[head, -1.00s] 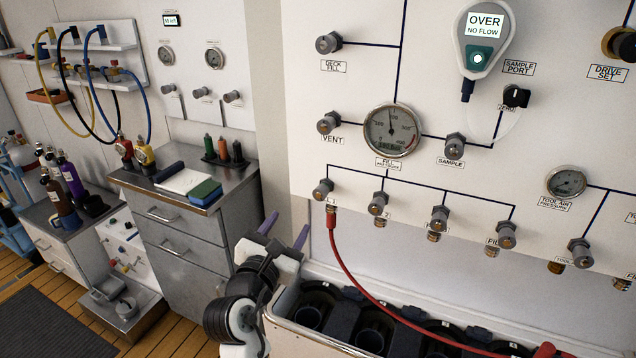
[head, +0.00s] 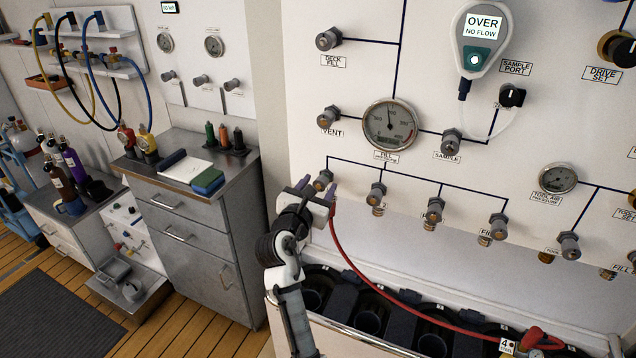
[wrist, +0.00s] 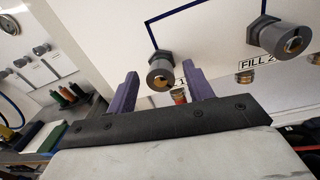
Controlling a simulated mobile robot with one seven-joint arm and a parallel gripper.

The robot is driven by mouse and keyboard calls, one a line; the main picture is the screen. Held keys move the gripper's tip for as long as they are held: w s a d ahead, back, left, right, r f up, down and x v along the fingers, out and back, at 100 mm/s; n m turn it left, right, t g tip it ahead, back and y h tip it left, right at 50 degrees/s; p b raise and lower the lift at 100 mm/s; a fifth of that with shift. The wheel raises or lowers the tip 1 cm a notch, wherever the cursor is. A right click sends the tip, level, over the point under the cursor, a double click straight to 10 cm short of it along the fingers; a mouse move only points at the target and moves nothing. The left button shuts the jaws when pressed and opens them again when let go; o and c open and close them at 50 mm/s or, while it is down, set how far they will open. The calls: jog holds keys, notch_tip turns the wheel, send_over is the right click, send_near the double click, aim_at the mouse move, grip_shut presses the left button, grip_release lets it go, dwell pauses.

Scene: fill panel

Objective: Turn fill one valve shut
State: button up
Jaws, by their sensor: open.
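The fill one valve (head: 323,180) is a grey round knob at the left end of the fill row on the white panel. In the wrist view its knob (wrist: 160,75) has a brass centre and shows between and just beyond my two purple fingers. My gripper (head: 318,190) is open, right below and in front of this knob in the head view; the wrist view also shows the gripper (wrist: 162,90) with nothing clamped. Whether a finger touches the knob I cannot tell. The label under the valve is mostly hidden by a finger. A red hose (head: 345,255) hangs from below this valve.
The fill two valve (head: 376,195) is close on the right, also in the wrist view (wrist: 280,37). The fill pressure gauge (head: 390,125) and vent valve (head: 328,118) are above. A trough of dark cylinder holders (head: 350,337) lies below. A steel cabinet (head: 220,257) stands left.

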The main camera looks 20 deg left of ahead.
jog(key=shift+w, duration=0.25)
jog(key=c, duration=1)
